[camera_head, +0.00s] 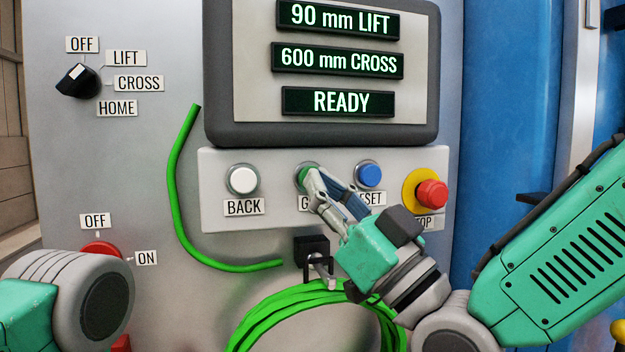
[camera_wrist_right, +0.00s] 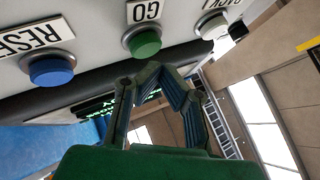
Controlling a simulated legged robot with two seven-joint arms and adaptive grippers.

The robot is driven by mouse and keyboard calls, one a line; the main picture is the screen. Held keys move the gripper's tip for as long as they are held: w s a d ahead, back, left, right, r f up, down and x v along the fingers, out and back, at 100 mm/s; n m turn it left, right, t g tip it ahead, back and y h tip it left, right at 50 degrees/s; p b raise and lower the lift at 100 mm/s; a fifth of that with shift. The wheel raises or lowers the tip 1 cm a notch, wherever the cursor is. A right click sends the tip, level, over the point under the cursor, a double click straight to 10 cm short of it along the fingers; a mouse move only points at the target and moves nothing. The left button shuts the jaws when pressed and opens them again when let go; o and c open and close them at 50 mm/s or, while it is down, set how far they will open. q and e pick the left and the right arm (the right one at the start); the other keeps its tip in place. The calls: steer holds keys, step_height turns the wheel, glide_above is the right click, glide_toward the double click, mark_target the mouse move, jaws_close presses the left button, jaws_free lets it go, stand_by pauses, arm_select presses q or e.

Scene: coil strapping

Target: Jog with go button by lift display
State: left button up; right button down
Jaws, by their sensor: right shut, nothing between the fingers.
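The green GO button (camera_head: 303,178) sits on the light panel between BACK and RESET, its label partly hidden by my right gripper. My right gripper (camera_head: 312,174) is shut and empty, its fingertips at the GO button's right side. In the right wrist view the green GO button (camera_wrist_right: 145,42) lies just beyond the closed fingertips (camera_wrist_right: 152,70); I cannot tell if they touch. The lift display line (camera_head: 338,19) reads 90 mm LIFT. My left gripper is out of view; only part of my left arm shows at lower left.
Other display lines read 600 mm CROSS (camera_head: 338,61) and READY (camera_head: 340,102). The white BACK button (camera_head: 243,179), blue RESET button (camera_head: 369,174) and red STOP button (camera_head: 431,193) flank GO. A black selector knob (camera_head: 78,81) is upper left. Green strap (camera_head: 178,190) hangs below.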

steer(key=shift+w+a, duration=0.15)
steer(key=shift+w, duration=0.2)
stand_by(0.3)
steer(key=shift+r, duration=0.1)
steer(key=shift+w+a+b, duration=0.15)
steer(key=shift+w+b, duration=0.2)
steer(key=shift+w, duration=0.15)
stand_by(2.7)
steer(key=shift+s, duration=0.1)
stand_by(0.7)
steer(key=shift+s+d+b, duration=0.2)
steer(key=shift+s+b, duration=0.15)
steer(key=shift+s, duration=0.45)
steer(key=shift+s+d+b, duration=0.25)
steer(key=shift+s, duration=0.55)
steer(key=shift+s+d+b, duration=0.2)
steer(key=shift+s+d, duration=0.1)
steer(key=shift+s, duration=0.45)
steer(key=shift+s+d+b, duration=0.25)
steer(key=shift+s, duration=0.55)
